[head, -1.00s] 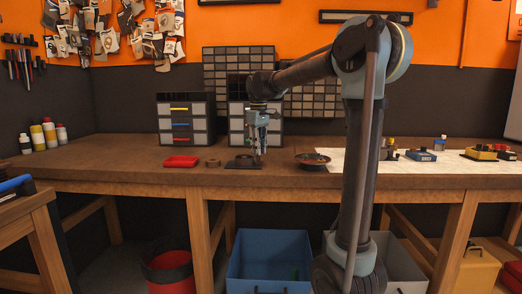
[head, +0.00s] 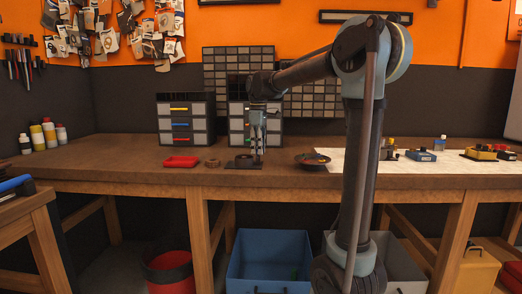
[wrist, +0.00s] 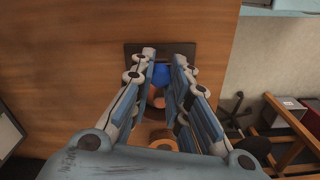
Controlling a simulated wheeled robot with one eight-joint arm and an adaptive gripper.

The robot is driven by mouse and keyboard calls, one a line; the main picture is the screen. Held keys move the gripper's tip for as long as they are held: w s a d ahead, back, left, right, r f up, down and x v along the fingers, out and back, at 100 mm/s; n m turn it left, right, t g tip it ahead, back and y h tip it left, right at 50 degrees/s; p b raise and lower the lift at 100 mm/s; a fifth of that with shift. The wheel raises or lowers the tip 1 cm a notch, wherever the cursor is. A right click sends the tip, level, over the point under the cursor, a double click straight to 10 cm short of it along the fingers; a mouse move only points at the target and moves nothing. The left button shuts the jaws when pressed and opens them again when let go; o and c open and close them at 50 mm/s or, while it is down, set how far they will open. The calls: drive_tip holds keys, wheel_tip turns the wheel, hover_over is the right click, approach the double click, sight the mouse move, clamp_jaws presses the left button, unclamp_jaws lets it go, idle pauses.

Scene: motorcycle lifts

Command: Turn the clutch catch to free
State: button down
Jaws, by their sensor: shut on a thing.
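My gripper (head: 257,155) points down at a dark flat base plate (head: 232,166) on the wooden bench, with a dark round part on it. In the wrist view, my gripper's fingers (wrist: 163,64) reach over the dark plate (wrist: 134,48). A small blue piece (wrist: 161,76) shows between the fingertips, and the jaws are shut on it. It appears to be the clutch catch. The fingers hide much of the plate and the catch's mounting. I cannot read the catch's angle or any marking.
A brown ring (head: 212,162) and a red tray (head: 181,161) lie left of the plate. A dark round dish (head: 311,160) stands to the right. Drawer cabinets (head: 187,122) stand behind. The bench front between these things is clear.

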drive_tip(key=shift+w+d, duration=0.1)
drive_tip(key=c, duration=1.5)
unclamp_jaws()
wheel_tip(320, 180, up, 12)
